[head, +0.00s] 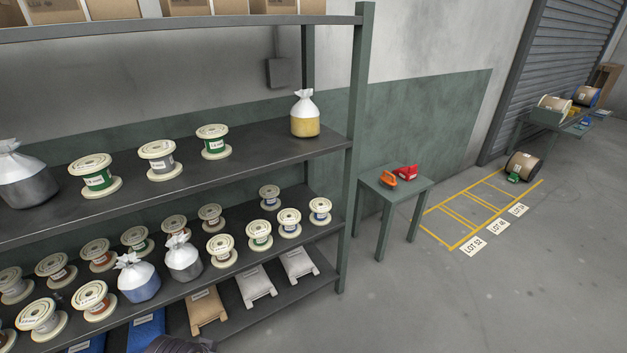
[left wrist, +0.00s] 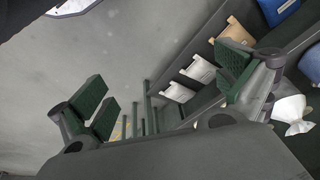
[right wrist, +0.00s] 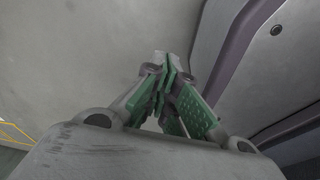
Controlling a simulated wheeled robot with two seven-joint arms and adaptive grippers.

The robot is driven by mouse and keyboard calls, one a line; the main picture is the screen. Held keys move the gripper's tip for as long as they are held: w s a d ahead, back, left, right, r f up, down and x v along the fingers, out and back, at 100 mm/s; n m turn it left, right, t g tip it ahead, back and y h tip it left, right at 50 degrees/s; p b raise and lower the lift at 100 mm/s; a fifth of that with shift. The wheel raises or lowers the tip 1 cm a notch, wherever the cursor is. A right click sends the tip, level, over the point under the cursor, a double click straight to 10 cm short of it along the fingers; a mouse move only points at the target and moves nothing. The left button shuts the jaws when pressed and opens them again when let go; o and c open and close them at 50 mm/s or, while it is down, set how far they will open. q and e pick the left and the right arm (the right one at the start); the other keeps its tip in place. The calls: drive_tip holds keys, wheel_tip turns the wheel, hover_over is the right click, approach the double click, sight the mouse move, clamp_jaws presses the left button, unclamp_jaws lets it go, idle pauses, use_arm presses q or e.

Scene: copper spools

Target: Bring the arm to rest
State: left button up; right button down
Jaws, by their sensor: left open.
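My left gripper (left wrist: 165,88) shows in the left wrist view with its green-padded fingers spread wide. Nothing is between them. Behind the fingers are the shelf's lower edge, pale containers and a white-topped bag, all at some distance. My right gripper (right wrist: 167,88) shows in the right wrist view with its green-padded fingers drawn together, and no object shows between them. Plain grey floor lies behind it, and a grey and purple body part of mine is at the right. Neither gripper shows in the head view; only a dark piece, likely of my arm, pokes in at the bottom edge.
A dark shelf rack (head: 357,150) fills the left, holding several spools and tied bags, such as a yellow-filled bag (head: 305,115). A green side table (head: 408,186) bears an orange and a red item. Yellow floor bays (head: 470,240) lie right. The front-right floor is clear.

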use_arm(q)
drive_tip(key=s+f+g+p, duration=0.15)
drive_tip(key=f+p, duration=0.35)
drive_tip(key=f, duration=0.7)
drive_tip(key=s+f+p, duration=0.2)
drive_tip(key=f+p, duration=0.3)
drive_tip(key=f, duration=0.7)
drive_tip(key=s+a+f+p, duration=0.1)
drive_tip(key=s+f+p, duration=0.1)
drive_tip(key=s, duration=0.5)
drive_tip(key=s+a+f+p, duration=0.1)
drive_tip(key=s+f+p, duration=0.2)
drive_tip(key=s, duration=0.4)
drive_tip(key=s+a+f+g+p, duration=0.1)
drive_tip(key=s+a+f+p, duration=0.1)
drive_tip(key=s, duration=0.5)
wheel_tip(320, 180, down, 3)
drive_tip(key=shift+s+r+p, duration=0.15)
drive_tip(key=shift+s+p, duration=0.1)
drive_tip(key=shift+p, duration=0.5)
use_arm(e)
drive_tip(key=s+a+r, duration=0.2)
drive_tip(key=s+r, duration=0.1)
drive_tip(key=r, duration=0.5)
drive_tip(key=s+a+r, duration=0.3)
drive_tip(key=r, duration=0.6)
drive_tip(key=shift+a+g+y, duration=0.15)
drive_tip(key=shift+g+y, duration=0.15)
